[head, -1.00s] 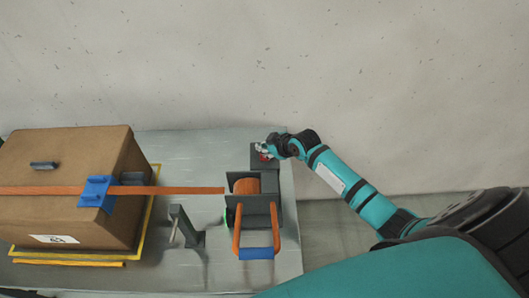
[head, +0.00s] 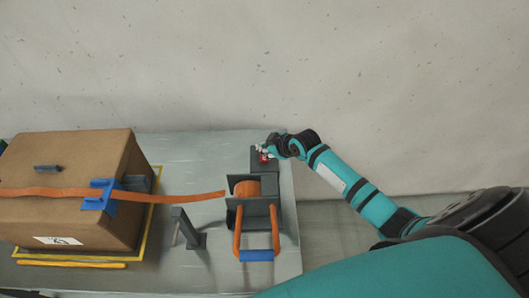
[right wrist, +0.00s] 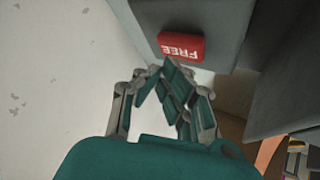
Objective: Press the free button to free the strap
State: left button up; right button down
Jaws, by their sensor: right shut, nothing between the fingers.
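The red free button (right wrist: 181,46) is on a grey housing (right wrist: 215,15) in the right wrist view. In the head view the button (head: 264,157) shows as a small red patch beside my right gripper (head: 262,149). In the right wrist view my right gripper (right wrist: 175,80) is shut and empty, its fingertips close under the button; I cannot tell if they touch it. The orange strap (head: 175,198) runs from the winch spool (head: 246,187) through a blue buckle (head: 101,194) and over the cardboard box (head: 65,215). My left gripper is not in view.
The winch has an orange handle with a blue grip (head: 256,255). A grey upright bracket (head: 187,230) stands between box and winch. A yellow frame outline (head: 151,218) surrounds the box's base. The grey table (head: 190,150) is clear behind the strap; a wall rises behind it.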

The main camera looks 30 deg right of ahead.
jog(key=shift+r, duration=0.1)
notch_tip(320, 180, up, 5)
jog(key=p, duration=0.4)
jog(key=shift+p, duration=0.4)
jog(key=shift+s, duration=0.1)
dwell(0.3)
